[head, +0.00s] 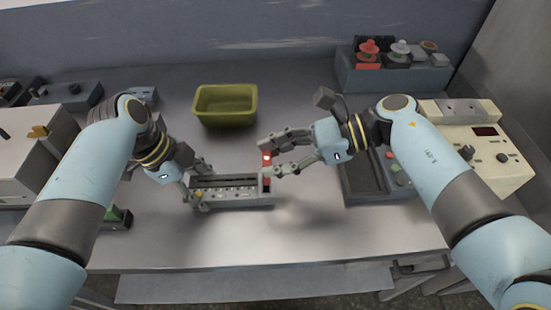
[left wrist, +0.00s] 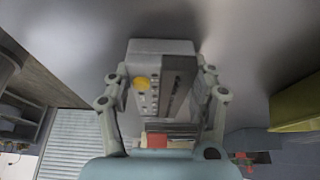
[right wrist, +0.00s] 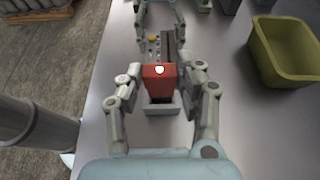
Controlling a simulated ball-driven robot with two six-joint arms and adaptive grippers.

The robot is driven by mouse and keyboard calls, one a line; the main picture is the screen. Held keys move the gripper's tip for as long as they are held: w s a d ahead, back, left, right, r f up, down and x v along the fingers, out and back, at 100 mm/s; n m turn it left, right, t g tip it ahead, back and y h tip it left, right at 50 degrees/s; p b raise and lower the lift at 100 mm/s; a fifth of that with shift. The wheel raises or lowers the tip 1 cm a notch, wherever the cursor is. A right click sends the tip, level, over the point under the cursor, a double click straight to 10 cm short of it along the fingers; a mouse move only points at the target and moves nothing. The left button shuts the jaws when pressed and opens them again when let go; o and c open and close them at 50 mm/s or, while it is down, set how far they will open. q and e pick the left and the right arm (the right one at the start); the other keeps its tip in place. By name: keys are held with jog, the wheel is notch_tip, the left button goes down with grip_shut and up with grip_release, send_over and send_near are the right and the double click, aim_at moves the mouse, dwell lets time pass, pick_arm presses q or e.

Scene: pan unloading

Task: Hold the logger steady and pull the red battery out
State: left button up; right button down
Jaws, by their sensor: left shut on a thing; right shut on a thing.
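The grey logger (head: 232,203) lies on the metal worktop, with a long dark slot and a yellow knob on top. My left gripper (head: 200,187) is shut on the logger's left end; the left wrist view shows the logger (left wrist: 150,50) between both fingers. The red battery (head: 267,158) has a white mark and is at the logger's right end. My right gripper (head: 272,157) is shut on it. In the right wrist view the battery (right wrist: 159,84) stands over a dark opening in the logger's end; I cannot tell whether its lower end is inside.
An olive bin (head: 225,90) stands behind the logger, empty as far as I see. A dark grey panel (head: 362,183) and a cream instrument (head: 480,150) stand to the right. A grey block with red and white knobs (head: 392,78) is at the back right. Worktop in front is clear.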

dwell(0.3)
pick_arm(q)
jog(key=o, duration=1.5)
jog(key=shift+o, duration=0.2)
